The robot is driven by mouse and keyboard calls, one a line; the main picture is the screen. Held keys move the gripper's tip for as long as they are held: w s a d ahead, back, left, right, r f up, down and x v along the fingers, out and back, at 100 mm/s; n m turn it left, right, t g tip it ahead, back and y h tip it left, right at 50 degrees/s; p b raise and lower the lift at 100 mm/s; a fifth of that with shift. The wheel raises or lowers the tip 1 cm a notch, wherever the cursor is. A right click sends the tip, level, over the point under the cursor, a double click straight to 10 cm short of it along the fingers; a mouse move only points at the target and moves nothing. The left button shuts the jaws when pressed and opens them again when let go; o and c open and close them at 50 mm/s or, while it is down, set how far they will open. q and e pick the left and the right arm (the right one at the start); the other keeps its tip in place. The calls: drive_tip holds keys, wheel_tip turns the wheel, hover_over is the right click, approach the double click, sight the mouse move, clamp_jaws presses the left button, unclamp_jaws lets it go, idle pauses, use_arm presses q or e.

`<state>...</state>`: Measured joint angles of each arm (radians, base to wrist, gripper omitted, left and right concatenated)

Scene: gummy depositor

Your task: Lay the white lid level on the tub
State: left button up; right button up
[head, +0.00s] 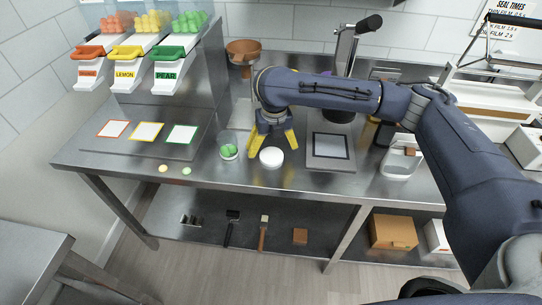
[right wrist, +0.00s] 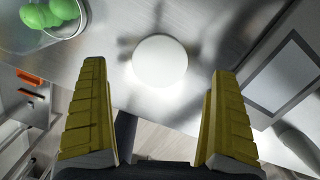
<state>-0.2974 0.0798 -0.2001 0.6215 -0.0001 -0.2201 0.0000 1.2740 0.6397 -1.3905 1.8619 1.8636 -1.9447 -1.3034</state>
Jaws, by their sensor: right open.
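The white lid (head: 271,157) is a round disc lying on the steel counter near its front edge. It also shows in the right wrist view (right wrist: 160,62), ahead of and between the fingers. The clear tub (head: 229,147) stands upright just left of the lid, apart from it, with green gummies inside. Part of the tub shows in the right wrist view (right wrist: 70,28) at the upper left. My right gripper (head: 274,139) has yellow fingers spread wide and empty, just behind the lid in the head view. My left gripper is not in view.
Three dispensers with orange, yellow and green gummies stand at the back left, above coloured square pads (head: 148,131). A grey scale-like plate (head: 330,146) is right of the lid. An orange-brown funnel (head: 243,50) stands behind.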

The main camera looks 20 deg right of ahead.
sight(272, 155)
drive_tip(key=shift+w+f, duration=0.2)
drive_tip(key=shift+f, duration=1.8)
drive_tip(key=shift+c, duration=0.2)
drive_tip(key=c, duration=1)
